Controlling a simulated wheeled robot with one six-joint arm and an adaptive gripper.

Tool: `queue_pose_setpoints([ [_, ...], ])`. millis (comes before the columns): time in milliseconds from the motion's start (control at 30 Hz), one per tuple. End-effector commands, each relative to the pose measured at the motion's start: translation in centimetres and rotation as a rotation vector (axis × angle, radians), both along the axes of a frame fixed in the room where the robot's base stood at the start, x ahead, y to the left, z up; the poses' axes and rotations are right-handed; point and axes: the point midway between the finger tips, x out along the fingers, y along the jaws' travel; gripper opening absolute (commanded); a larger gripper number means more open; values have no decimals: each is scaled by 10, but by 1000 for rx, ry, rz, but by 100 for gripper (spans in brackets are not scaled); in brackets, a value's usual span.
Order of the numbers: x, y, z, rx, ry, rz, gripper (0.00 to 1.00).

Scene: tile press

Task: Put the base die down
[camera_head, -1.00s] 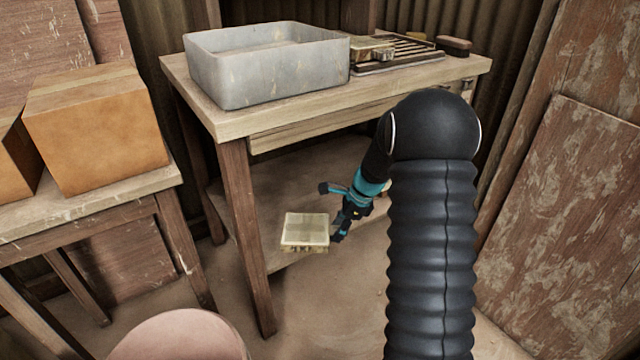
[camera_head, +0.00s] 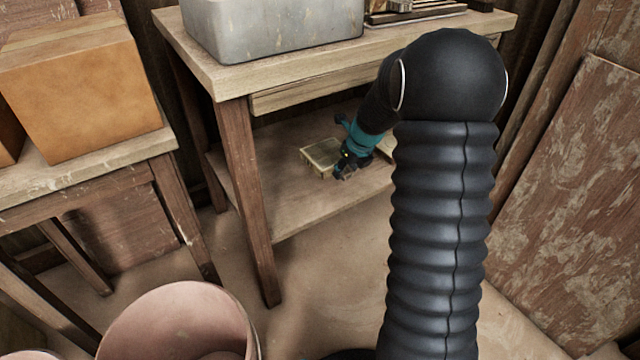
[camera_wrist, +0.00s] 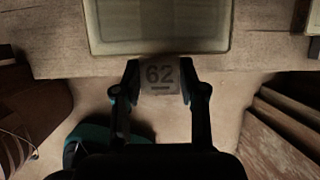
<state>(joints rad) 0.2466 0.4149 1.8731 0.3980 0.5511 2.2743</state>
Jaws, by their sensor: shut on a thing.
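The base die (camera_head: 319,154) is a flat, pale block with a lighter rim, over the lower shelf (camera_head: 290,205) of the workbench. In the wrist view the die (camera_wrist: 158,25) lies ahead of the fingers, with a tab marked "62" (camera_wrist: 159,76) between them. My gripper (camera_head: 346,150) is shut on this tab; its fingers also show in the wrist view (camera_wrist: 158,85). The die looks roughly level and inside the shelf's front edge. I cannot tell whether its underside touches the shelf. My arm hides part of the shelf on the right.
A grey metal tub (camera_head: 275,35) stands on the bench top (camera_head: 225,82) above the shelf. A bench leg (camera_head: 247,200) stands left of the die. A side table with a cardboard box (camera_head: 85,85) is at left, and a pink round container (camera_head: 180,325) is below. Bare shelf shows left of the die.

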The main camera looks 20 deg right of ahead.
Motion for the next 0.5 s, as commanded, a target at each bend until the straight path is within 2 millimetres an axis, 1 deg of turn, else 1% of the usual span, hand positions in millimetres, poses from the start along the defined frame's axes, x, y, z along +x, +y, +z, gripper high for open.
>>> queue_pose_setpoints([
  [33,3,11,-7,0,-1,6,0],
  [300,14,57,-35,-2,-3,6,0],
  [400,17,69,-42,-1,-2,5,0],
  [500,18,75,-45,0,-2,2,0],
])
